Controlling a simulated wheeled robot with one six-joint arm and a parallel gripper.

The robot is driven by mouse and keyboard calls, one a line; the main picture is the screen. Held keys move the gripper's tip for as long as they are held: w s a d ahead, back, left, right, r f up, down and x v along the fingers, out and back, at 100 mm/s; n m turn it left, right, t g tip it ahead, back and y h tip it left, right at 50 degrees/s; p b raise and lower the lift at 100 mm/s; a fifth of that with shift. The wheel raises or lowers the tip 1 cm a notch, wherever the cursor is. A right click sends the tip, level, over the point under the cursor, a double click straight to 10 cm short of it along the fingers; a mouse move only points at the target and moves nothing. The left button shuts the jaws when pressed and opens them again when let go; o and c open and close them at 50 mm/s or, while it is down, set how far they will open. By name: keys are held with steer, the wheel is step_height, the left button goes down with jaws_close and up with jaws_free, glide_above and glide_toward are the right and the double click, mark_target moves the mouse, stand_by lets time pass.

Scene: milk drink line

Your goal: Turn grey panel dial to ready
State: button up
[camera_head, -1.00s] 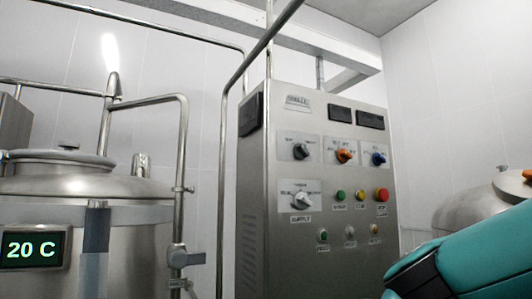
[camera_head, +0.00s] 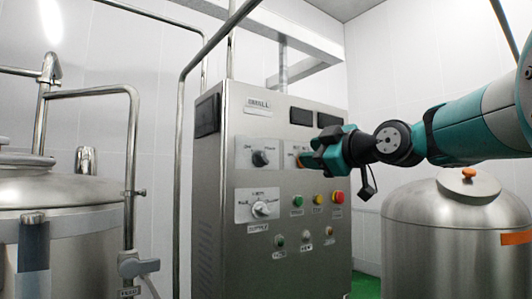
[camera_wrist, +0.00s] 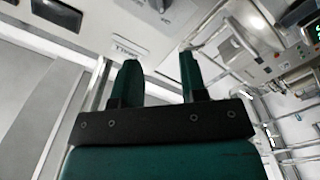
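The grey metal control panel (camera_head: 215,240) stands in the middle of the head view. A pale grey dial (camera_head: 262,208) sits on its lower left plate, and a dark grey dial (camera_head: 260,158) sits above it. My gripper (camera_head: 308,160) is at the panel's upper right, right of both dials and apart from them. A dark knob is partly cut off at that view's top edge.
Green, yellow and red buttons (camera_head: 337,197) and several small switches (camera_head: 305,241) sit low on the panel. A steel tank (camera_head: 440,235) stands right, under my arm. Another tank (camera_head: 60,190) and a pipe (camera_head: 180,150) stand left. The space before the lower dial looks clear.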

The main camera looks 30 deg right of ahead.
mark_target(265, 158)
steer(key=w+p, duration=0.2)
steer(key=w, duration=0.3)
steer(key=w+p, duration=0.3)
steer(key=w, duration=0.2)
steer(key=w+p, duration=0.2)
steer(key=w, duration=0.3)
steer(key=shift+w+a+r+p, duration=0.1)
steer(key=shift+w+a+p, duration=0.15)
steer(key=shift+w+p, duration=0.1)
steer(key=shift+w, duration=0.7)
jaws_close()
